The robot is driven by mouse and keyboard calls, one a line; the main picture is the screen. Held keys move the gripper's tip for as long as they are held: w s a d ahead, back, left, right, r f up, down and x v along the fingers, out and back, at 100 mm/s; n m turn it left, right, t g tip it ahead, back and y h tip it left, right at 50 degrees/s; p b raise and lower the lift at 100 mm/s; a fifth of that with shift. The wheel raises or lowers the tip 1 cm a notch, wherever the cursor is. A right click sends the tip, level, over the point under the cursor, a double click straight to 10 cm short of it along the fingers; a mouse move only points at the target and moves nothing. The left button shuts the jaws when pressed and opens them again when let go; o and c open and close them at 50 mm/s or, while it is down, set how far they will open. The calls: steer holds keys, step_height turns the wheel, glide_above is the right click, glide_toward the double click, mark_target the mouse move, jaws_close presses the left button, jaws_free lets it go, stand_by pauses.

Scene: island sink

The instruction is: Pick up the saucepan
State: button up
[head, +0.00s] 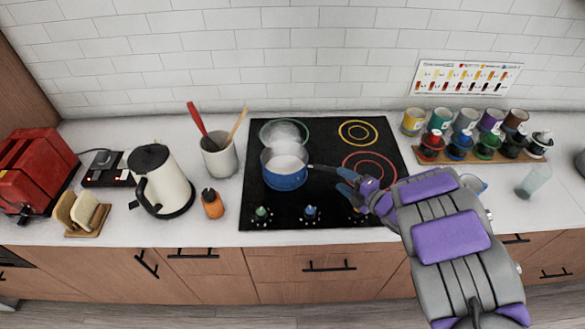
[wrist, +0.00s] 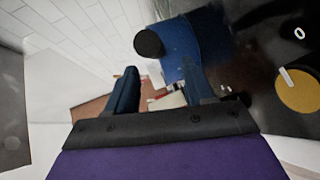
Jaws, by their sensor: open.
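The blue saucepan (head: 285,179) stands upright on the black cooktop (head: 320,213), with steam over its open top. Its dark handle (head: 322,168) points right, toward my gripper (head: 346,182). My gripper is open, at the handle's end and right of the pan body. In the wrist view, the round handle end (wrist: 148,43) shows just beyond and above the gap of my open gripper (wrist: 160,80), with the blue pan wall (wrist: 182,50) behind it. I cannot tell whether a finger touches the handle.
A crock with utensils (head: 219,158), a white kettle (head: 160,180) and an orange pepper-shaped item (head: 212,204) stand left of the cooktop. A rack of colored cups (head: 480,150) is at the right, with a clear glass (head: 532,181) nearby. Knobs (head: 310,213) line the cooktop's front.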

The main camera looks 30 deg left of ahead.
mark_target(331, 173)
steer(key=x, duration=0.5)
steer(key=shift+w+a+b, duration=0.1)
steer(key=shift+a+b, duration=0.25)
jaws_close()
stand_by(0.5)
